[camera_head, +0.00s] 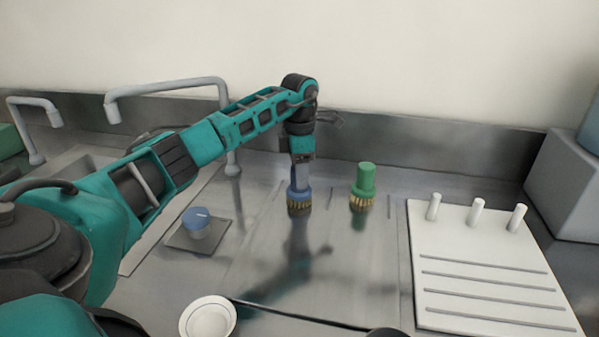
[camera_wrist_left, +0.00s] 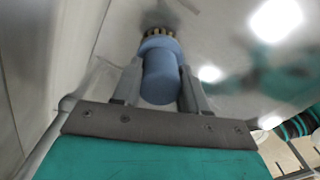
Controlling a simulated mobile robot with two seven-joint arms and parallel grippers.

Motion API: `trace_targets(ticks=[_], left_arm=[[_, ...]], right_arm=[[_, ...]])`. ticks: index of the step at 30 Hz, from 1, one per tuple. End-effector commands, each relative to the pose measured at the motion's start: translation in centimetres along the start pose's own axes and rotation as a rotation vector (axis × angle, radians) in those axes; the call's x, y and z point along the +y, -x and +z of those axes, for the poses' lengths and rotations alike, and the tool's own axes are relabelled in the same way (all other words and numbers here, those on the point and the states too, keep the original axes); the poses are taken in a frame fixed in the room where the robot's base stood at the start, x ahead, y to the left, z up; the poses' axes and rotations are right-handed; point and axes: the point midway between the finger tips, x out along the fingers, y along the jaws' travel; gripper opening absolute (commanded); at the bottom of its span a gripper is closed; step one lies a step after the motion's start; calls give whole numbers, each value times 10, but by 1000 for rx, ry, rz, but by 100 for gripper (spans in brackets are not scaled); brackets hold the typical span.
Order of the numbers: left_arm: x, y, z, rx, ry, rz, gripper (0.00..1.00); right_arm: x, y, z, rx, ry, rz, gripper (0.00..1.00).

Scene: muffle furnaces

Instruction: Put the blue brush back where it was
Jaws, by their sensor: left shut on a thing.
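The blue brush (camera_head: 299,198) is upright in the head view, with its tan bristles down at the steel counter, left of the green brush (camera_head: 364,180). I cannot tell whether the bristles touch the counter. My left gripper (camera_head: 301,172) comes down from above and is shut on the blue handle. In the left wrist view the blue brush (camera_wrist_left: 160,75) sits between the two grey fingers of the left gripper (camera_wrist_left: 158,88), bristles pointing away from the gripper. My right gripper is not in view.
A white rack with pegs (camera_head: 480,262) stands at the right. A blue-topped cup (camera_head: 196,222) sits on a dark square pad at the left. A white bowl (camera_head: 208,318) is at the front. Taps (camera_head: 165,88) rise at the back left. A grey box (camera_head: 566,190) is at the far right.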

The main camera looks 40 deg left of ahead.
Motion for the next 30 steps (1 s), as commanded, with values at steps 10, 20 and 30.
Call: trace_targets(ticks=[10,20,30], left_arm=[[0,-2,0,1,1,0,56],[0,-2,0,0,1,0,68],[1,42,0,-4,2,3,68]], right_arm=[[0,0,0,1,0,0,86],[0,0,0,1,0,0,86],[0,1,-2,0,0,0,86]])
